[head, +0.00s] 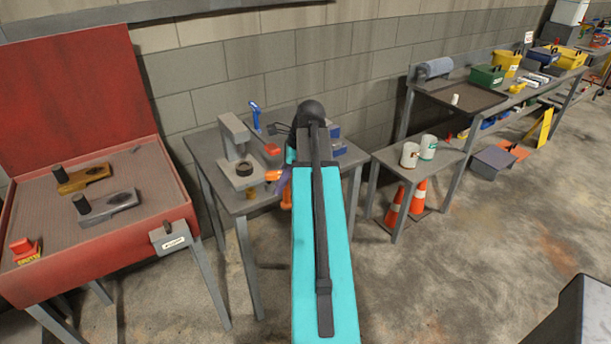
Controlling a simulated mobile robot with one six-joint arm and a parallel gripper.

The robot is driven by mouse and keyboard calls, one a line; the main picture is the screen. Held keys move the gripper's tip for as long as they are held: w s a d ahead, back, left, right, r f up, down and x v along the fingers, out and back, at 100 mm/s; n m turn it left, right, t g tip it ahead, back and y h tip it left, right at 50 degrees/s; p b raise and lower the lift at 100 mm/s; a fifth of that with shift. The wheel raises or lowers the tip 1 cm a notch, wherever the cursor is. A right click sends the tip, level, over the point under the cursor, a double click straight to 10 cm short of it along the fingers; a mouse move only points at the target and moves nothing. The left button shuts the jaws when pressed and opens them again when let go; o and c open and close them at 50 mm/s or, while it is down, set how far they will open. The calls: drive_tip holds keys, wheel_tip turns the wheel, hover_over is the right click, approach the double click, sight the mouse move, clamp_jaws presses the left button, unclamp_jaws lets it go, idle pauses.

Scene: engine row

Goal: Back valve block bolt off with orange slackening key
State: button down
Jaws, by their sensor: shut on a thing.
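An orange piece (287,200), which looks like the slackening key, shows just left of my turquoise arm, over the front of the middle bench. My gripper (282,184) shows only as a purple part against the orange; my arm hides the rest. It looks shut on the orange key. The grey valve block (240,170), with an upright column and a dark round opening, stands on the bench to the left of my gripper. I cannot make out a bolt on it. Whether the key touches anything is hidden.
A blue-handled tool (256,115) stands at the back of the middle bench (212,148). A red cabinet (95,235) with two hammer-like tools is at left. White cans (410,155) and orange cones (418,195) are right of my arm.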

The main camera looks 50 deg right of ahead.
drive_tip(key=w+a+n+g, duration=0.2)
drive_tip(key=w+a+n, duration=0.3)
drive_tip(key=a, duration=0.8)
drive_tip(key=w+a+n+g, duration=0.2)
drive_tip(key=w+a+n, duration=0.4)
drive_tip(key=a, duration=0.8)
drive_tip(key=w+a+f+n+g+y, duration=0.1)
drive_tip(key=w+a+n, duration=0.5)
drive_tip(key=a, duration=0.7)
drive_tip(key=shift+w+a+n+g, duration=0.15)
drive_tip(key=shift+a+n+g, duration=0.15)
drive_tip(key=shift+g, duration=0.2)
